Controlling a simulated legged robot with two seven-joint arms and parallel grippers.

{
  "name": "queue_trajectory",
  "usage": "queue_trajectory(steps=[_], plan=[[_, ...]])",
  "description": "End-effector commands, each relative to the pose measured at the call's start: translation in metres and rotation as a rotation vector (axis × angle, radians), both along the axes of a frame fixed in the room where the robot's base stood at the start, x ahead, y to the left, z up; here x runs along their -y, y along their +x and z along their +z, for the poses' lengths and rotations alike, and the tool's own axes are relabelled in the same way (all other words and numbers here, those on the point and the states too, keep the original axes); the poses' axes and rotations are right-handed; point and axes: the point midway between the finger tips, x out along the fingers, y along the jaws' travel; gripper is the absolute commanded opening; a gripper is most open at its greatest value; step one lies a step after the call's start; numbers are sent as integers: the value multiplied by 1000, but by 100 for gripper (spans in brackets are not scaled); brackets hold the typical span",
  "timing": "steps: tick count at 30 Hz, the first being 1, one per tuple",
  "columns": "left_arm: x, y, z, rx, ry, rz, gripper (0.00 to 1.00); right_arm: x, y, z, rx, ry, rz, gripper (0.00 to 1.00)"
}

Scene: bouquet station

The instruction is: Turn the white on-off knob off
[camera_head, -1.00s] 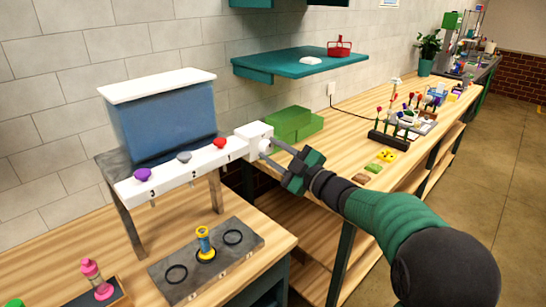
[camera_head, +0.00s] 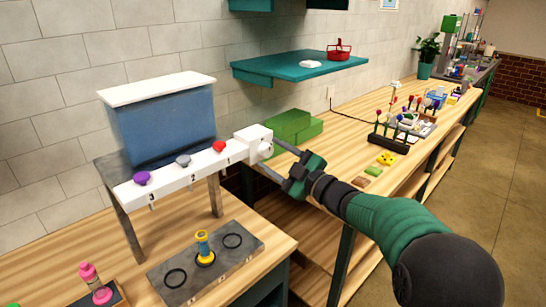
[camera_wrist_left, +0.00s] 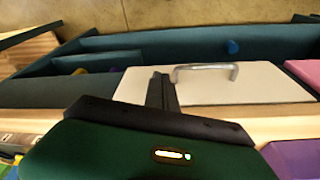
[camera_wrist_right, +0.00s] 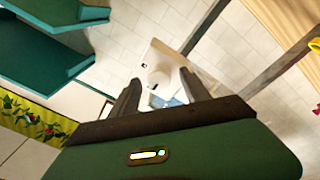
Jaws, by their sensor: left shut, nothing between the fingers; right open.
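The white on-off knob (camera_head: 265,149) sits on the face of a white box (camera_head: 249,137) at the right end of the dispenser's white rail. My right gripper (camera_head: 268,156) is open in front of the knob, a finger above and a finger below it. In the right wrist view the knob (camera_wrist_right: 158,76) shows between the spread fingertips, with the white box behind it. I cannot tell whether the fingers touch it. My left gripper (camera_wrist_left: 162,88) is shut and empty, outside the head view, near a pale panel with a metal handle (camera_wrist_left: 205,70).
The rail carries purple (camera_head: 142,178), grey (camera_head: 183,161) and red (camera_head: 219,147) knobs. Below stands a grey plate (camera_head: 225,270) with rings and a yellow-and-blue piece (camera_head: 203,245). A teal shelf (camera_head: 300,67) hangs above.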

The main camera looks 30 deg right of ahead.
Motion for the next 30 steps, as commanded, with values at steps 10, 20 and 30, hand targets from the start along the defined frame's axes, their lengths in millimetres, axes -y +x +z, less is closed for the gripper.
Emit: queue_trajectory(steps=[10,20,30], plan=[[0,0,-9,0,0,0,0,28,-80,-10,1,2,-6,55],[0,0,-13,0,0,0,0,50,-148,-18,-3,1,-2,55],[0,0,-13,0,0,0,0,52,-154,-19,-3,1,0,55]])
